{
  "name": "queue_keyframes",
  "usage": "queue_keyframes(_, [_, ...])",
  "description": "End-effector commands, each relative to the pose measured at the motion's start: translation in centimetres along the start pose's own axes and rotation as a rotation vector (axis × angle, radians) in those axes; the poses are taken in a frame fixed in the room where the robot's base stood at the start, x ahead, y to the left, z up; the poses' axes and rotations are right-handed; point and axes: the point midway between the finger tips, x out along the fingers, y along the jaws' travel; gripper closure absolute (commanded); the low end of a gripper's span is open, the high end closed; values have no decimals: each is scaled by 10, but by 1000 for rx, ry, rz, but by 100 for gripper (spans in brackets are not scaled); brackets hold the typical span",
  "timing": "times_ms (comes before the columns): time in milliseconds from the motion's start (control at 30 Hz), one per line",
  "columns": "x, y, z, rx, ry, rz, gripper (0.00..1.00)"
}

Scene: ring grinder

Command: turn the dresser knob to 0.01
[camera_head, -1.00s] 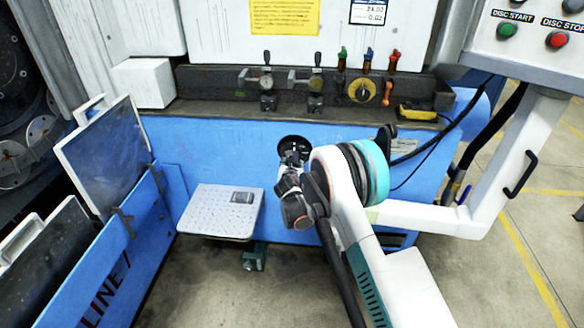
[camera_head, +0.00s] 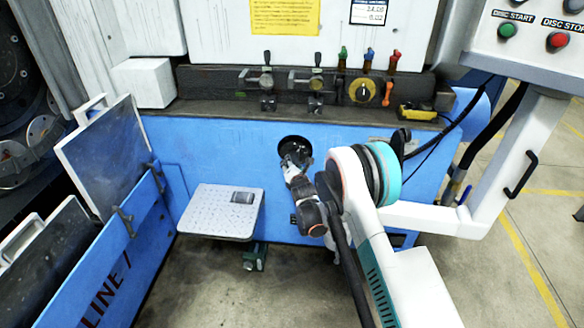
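A dark round knob (camera_head: 298,148) sits in a round opening in the blue front panel; I take it to be the dresser knob, but no label shows. My gripper (camera_head: 289,163) is at the lower left part of this opening, reaching in from below right. It hides part of the knob. I cannot tell whether its fingers are open or shut, or whether they touch the knob. The lower line seems to read 0.02; the upper one is too small to be sure of.
A yellow round dial (camera_head: 362,91) with coloured levers beside it sits on the dark ledge above. A white step plate (camera_head: 222,210) stands out left of my arm. The control box (camera_head: 530,38) hangs at upper right on a white support arm (camera_head: 500,180).

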Motion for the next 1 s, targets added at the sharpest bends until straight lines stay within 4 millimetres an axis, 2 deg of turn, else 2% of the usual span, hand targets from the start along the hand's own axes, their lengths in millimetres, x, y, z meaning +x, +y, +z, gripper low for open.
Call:
queue_keyframes(667, [0, -1, 0, 60, 1, 24, 78])
queue_keyframes(700, [0, -1, 0, 59, 1, 24, 45])
queue_keyframes(767, [0, -1, 0, 59, 1, 24, 34])
queue_keyframes(1000, [0, 0, 0, 59, 0, 24, 34])
